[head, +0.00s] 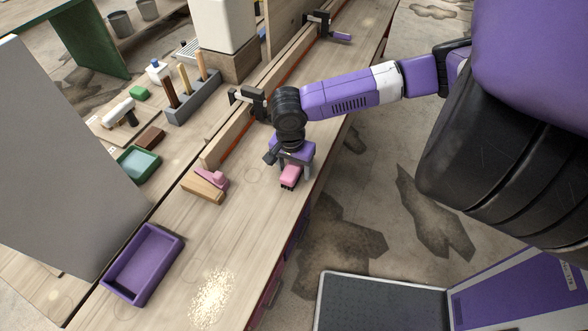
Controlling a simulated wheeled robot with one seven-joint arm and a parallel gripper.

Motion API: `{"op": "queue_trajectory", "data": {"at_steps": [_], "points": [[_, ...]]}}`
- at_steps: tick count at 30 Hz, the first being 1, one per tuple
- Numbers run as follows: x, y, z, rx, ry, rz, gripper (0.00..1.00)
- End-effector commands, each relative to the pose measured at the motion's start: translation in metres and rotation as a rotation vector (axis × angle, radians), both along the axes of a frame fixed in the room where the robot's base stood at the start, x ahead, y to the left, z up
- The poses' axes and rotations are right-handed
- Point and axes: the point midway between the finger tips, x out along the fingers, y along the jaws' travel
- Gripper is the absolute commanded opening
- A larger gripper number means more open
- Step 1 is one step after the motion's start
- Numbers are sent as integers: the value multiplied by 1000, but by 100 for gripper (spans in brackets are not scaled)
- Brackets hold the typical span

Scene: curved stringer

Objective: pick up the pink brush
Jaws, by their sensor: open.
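A small pink block-shaped piece with a dark lower edge (291,175), which looks like the pink brush, lies on the workbench near its front edge. My gripper (290,163) points down right over it and hides its far part. The gripper is open. I cannot tell whether the fingers are on both sides of the brush or still above it. A second pink item with a wooden body (205,187), like a hand plane, lies on the bench to the left.
A purple tray (142,264) stands at the bench's lower left, with a patch of shavings (212,297) to its right. A long wooden strip with clamps (248,99) runs behind my gripper. A green tray (138,163) and a grey tool holder (193,102) stand farther back.

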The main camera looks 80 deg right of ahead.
Motion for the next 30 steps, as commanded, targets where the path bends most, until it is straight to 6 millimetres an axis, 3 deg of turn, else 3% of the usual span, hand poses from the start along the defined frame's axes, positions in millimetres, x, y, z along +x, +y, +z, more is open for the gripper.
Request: {"op": "queue_trajectory", "data": {"at_steps": [2,12,23,30], "points": [[0,0,0,0,0,0,65],[0,0,0,0,0,0,0],[0,0,4,0,-1,0,0],[1,0,30,-1,-3,0,0]]}}
